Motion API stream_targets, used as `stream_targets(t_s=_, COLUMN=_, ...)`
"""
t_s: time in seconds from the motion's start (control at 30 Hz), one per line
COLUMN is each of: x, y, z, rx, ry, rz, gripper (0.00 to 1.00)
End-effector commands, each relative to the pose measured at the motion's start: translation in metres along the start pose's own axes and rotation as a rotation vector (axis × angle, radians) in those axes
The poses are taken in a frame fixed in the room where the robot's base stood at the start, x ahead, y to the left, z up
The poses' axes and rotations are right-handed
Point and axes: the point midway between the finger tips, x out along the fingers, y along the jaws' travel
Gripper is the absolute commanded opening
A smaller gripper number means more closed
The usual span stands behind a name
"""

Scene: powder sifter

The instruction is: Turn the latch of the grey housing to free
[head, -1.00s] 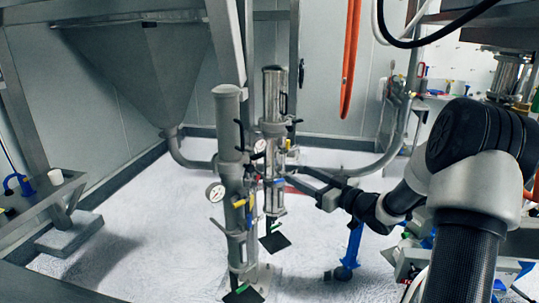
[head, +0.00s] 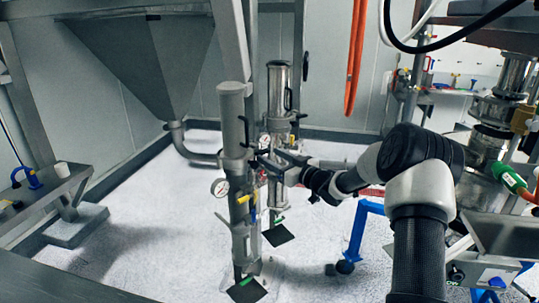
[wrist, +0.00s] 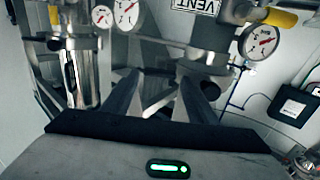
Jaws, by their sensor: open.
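The grey housing (head: 232,122) is an upright matte cylinder left of centre in the head view. A black handle that looks like its latch (head: 243,132) sits on its upper right side; whether it is locked I cannot tell. My gripper (head: 264,157) is just right of the grey housing, a little below that handle, and overlaps the shiny housing behind in the picture. In the wrist view my gripper (wrist: 160,85) has its fingers apart, with metal bars and a bracket beyond them. I see nothing held, and contact with the latch cannot be made out.
A shiny steel housing (head: 279,92) stands close behind the grey one. Pressure gauges (head: 220,187) and yellow handles (head: 245,199) stick out near it. A hopper (head: 150,65) is at the left. A blue-legged stand (head: 356,232) is right. The pale floor between is mostly clear.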

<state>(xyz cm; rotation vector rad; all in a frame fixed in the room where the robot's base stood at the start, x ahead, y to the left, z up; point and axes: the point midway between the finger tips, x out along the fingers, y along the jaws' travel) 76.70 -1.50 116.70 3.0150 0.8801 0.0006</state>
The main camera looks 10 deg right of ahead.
Motion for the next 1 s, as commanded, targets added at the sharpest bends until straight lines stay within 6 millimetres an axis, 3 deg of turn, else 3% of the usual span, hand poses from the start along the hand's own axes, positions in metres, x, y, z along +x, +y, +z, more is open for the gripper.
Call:
stream_targets(t_s=0.2, x=0.017, y=0.0, z=0.0, rx=0.002, ry=0.0, rz=0.0, gripper=0.53)
stream_targets(t_s=0.47, x=0.018, y=0.0, z=0.0, rx=0.001, ry=0.0, rz=0.001, gripper=0.53)
stream_targets(t_s=0.67, x=0.018, y=0.0, z=0.0, rx=0.001, ry=0.0, rz=0.001, gripper=0.23)
stream_targets(t_s=1.0, x=0.017, y=0.0, z=0.003, rx=-0.047, ry=0.0, rz=0.001, gripper=0.23)
